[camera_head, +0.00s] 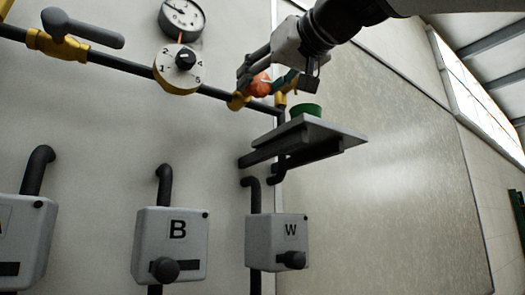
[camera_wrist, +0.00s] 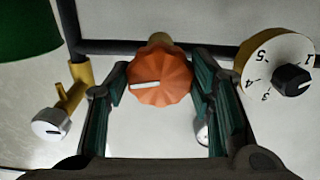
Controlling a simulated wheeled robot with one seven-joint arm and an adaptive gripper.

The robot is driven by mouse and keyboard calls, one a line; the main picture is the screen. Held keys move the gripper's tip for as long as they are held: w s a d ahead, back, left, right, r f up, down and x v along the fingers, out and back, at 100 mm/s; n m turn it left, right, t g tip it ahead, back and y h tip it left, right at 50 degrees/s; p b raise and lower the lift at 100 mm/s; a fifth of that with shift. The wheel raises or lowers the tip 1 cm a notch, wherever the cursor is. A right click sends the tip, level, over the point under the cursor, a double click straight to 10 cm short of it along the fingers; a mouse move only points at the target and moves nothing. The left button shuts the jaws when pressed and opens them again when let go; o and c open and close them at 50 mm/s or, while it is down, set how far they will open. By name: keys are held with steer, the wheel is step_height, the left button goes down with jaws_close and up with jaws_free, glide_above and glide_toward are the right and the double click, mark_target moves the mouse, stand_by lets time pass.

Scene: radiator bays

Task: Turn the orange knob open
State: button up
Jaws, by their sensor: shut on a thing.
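The orange knob (camera_wrist: 159,78) is a fluted round knob with a white pointer line on its face, which lies nearly level in the wrist view. It sits on a brass valve body on the dark pipe. It also shows in the head view (camera_head: 260,84), partly hidden by my gripper. My gripper (camera_wrist: 160,86) has its green-padded fingers on both sides of the knob and is shut on it. In the head view my gripper (camera_head: 272,80) reaches in from the upper right.
A numbered dial (camera_head: 178,70) and a gauge (camera_head: 182,18) are left of the knob. A grey lever valve (camera_head: 82,28) is farther left. A shelf (camera_head: 310,132) with a green cup (camera_head: 306,110) stands just below right. Boxes B (camera_head: 172,245) and W (camera_head: 277,242) hang lower.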

steer(key=n, duration=0.2)
steer(key=n+b, duration=0.1)
steer(key=shift+w+f+n, duration=0.15)
steer(key=shift+f+n, duration=0.05)
steer(key=shift+n, duration=0.2)
steer(key=n, duration=0.4)
steer(key=shift+n+b, duration=0.3)
steer(key=shift+b, duration=0.05)
steer(key=n, duration=0.3)
steer(key=shift+d+n, duration=0.1)
steer(key=shift+n, duration=0.2)
steer(key=shift+r+n+b, duration=0.1)
steer(key=shift+n+b, duration=0.35)
steer(key=shift+n, duration=1.35)
steer(key=o, duration=1.2)
steer(key=shift+c, duration=0.2)
steer(key=shift+r, duration=0.1)
